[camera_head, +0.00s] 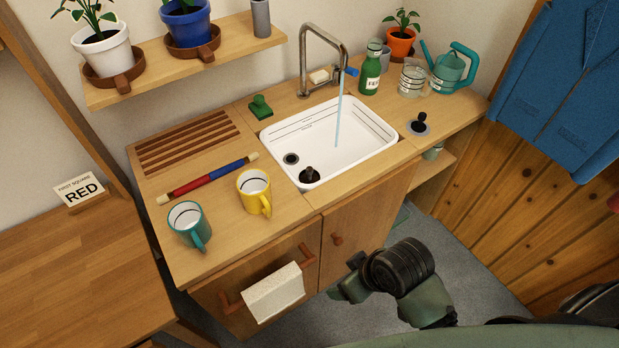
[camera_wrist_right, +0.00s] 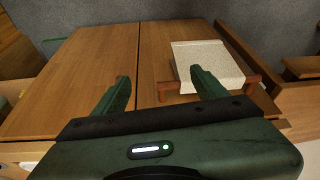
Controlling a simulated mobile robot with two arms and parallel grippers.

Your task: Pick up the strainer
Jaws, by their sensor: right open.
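A grey disc with a black knob (camera_head: 419,125), which looks like a sink strainer, lies on the counter to the right of the sink. A second dark knobbed piece (camera_head: 309,175) sits at the near edge of the white sink (camera_head: 350,133), beside the dark round drain (camera_head: 291,159); I cannot tell whether it is a plug or a strainer. My right gripper (camera_head: 348,280) is low in front of the cabinet, below the counter and apart from both. In the right wrist view its two green fingers (camera_wrist_right: 158,80) are spread and empty. My left gripper is not in view.
Water runs from the tap (camera_head: 318,50) into the sink. A towel (camera_head: 274,292) hangs on a rail at the cabinet front. Yellow (camera_head: 254,190) and teal (camera_head: 188,225) mugs stand at left. A green bottle (camera_head: 371,72) and watering can (camera_head: 452,70) stand behind the disc.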

